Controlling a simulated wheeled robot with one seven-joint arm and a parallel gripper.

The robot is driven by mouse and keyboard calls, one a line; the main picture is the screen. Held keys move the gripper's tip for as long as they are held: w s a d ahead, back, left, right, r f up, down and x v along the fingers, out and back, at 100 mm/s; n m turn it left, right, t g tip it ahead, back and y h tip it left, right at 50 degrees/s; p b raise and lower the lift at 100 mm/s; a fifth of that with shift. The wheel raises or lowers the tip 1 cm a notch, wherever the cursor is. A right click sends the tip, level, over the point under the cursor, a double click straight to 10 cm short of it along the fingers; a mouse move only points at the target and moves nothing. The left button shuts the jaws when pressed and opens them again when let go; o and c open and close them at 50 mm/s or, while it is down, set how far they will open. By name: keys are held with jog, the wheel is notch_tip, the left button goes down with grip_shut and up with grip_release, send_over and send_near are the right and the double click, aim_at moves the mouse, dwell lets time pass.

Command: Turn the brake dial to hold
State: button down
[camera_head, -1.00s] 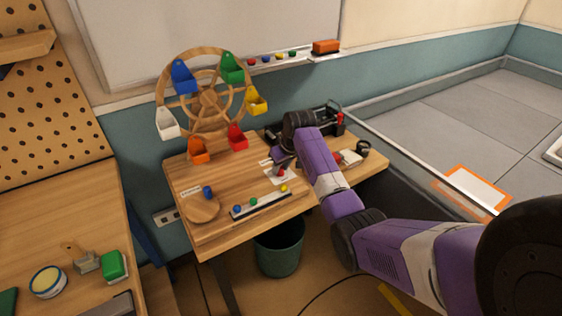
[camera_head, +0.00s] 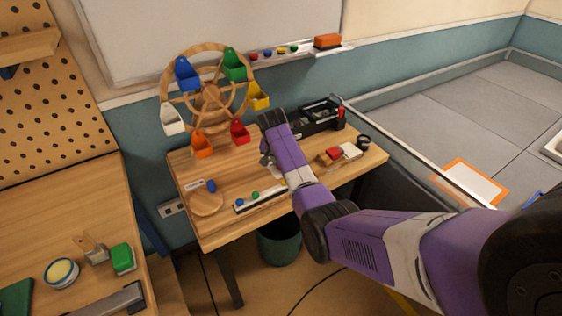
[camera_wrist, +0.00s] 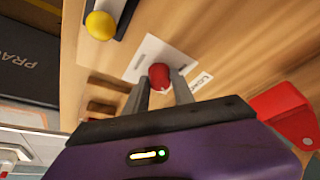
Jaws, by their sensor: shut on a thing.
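The brake dial shows in the wrist view as a small round red knob (camera_wrist: 159,75) on a white plate (camera_wrist: 143,58) on the wooden board. My gripper (camera_wrist: 160,86) has one finger on each side of the knob and is shut on it. Printed letters, partly covered, show beside the right finger, so I cannot read the dial's setting. In the head view my gripper (camera_head: 267,160) is down at the board, and my purple arm hides the dial.
A rail (camera_head: 262,201) with coloured balls lies in front; its yellow ball (camera_wrist: 100,25) is near my gripper in the wrist view. A red bucket (camera_wrist: 284,112) is close on the right there.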

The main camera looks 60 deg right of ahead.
jog(key=shift+m, duration=0.4)
jog(key=c, duration=1.1)
grip_release()
jog(key=shift+r, duration=0.1)
jog(key=shift+v, duration=3.8)
jog(key=shift+w, duration=0.15)
